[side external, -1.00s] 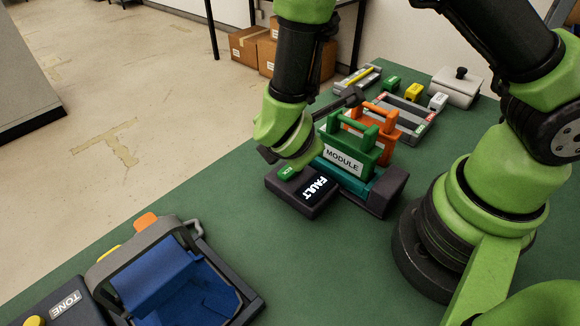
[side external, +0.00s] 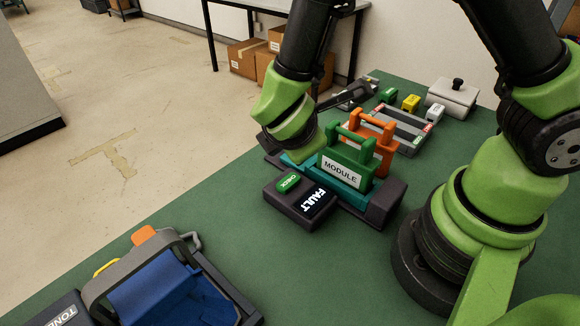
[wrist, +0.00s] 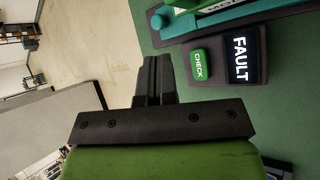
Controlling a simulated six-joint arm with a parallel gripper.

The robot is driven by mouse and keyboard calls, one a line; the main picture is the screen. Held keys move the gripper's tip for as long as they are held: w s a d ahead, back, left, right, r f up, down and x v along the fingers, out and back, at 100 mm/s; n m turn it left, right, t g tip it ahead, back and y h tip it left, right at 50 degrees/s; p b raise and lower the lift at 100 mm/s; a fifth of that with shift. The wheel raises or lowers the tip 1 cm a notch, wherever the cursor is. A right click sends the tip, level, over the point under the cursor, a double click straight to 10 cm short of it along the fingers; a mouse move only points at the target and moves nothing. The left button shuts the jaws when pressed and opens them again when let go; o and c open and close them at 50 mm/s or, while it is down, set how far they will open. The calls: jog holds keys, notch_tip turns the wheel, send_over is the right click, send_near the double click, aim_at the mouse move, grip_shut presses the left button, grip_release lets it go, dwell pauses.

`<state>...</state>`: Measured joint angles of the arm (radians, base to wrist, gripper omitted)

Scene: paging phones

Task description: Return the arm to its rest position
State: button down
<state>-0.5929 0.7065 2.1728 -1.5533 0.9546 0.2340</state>
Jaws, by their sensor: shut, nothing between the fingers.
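My gripper (wrist: 157,62) is shut and empty, its two black fingers together in the wrist view. The fingers lie left of a dark box with a green CHECK button (wrist: 199,64) and a lit FAULT display (wrist: 241,58). In the side view my green wrist hangs behind and above that box, clear of the CHECK button (side external: 288,183) and the FAULT display (side external: 313,201). A green MODULE unit (side external: 345,165) with a handle stands in a teal and dark dock, close to the right of my wrist.
An orange handled unit (side external: 378,138) stands behind the green one. A grey tray (side external: 405,132), small coloured blocks and a lidded grey box (side external: 452,97) lie farther back. A blue-lined case (side external: 160,290) is at front left. Green mat between case and dock is bare.

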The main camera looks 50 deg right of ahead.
jog(key=s+d+r+m+t+y, duration=0.1)
jog(key=s+r+m+y, duration=0.3)
jog(key=s+r+m, duration=0.3)
jog(key=s+d+r+m+t+y, duration=0.1)
jog(key=s+r+m+y, duration=0.4)
jog(key=r+m, duration=0.6)
jog(key=shift+s+r+m+y, duration=0.3)
jog(key=shift+s+r+m, duration=0.1)
jog(key=shift+s, duration=0.5)
